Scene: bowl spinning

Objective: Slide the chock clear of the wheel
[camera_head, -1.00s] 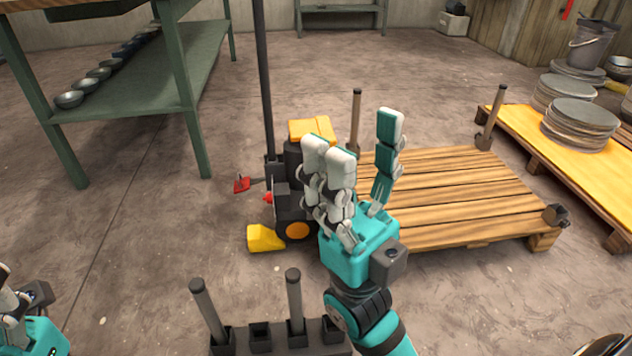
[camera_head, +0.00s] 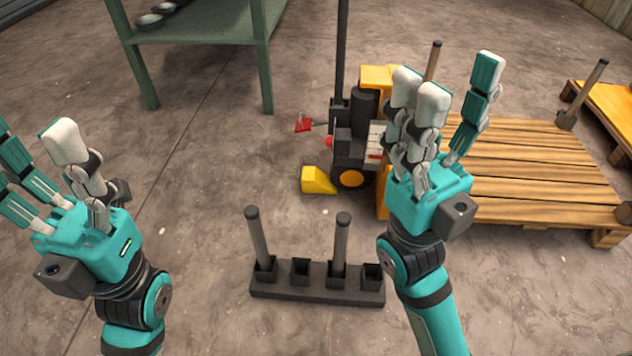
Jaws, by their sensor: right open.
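The yellow wedge-shaped chock (camera_head: 316,181) lies on the floor at the left side of the wheel (camera_head: 351,179), which has an orange hub and a dark tire. Chock and wheel look close together; I cannot tell whether they touch. The wheel is on the yellow and black pallet truck (camera_head: 357,115). My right gripper (camera_head: 452,92) is open and empty, in front of the truck's right part and the pallet's near left corner, hiding them. My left gripper (camera_head: 35,150) is open and empty at the left edge, well away from the chock.
A wooden pallet (camera_head: 540,165) with upright posts is right of the truck. A dark rack (camera_head: 318,283) with square sockets and two grey posts stands on the floor nearer me. A green bench (camera_head: 200,30) with bowls is at the back left. Floor left of the chock is clear.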

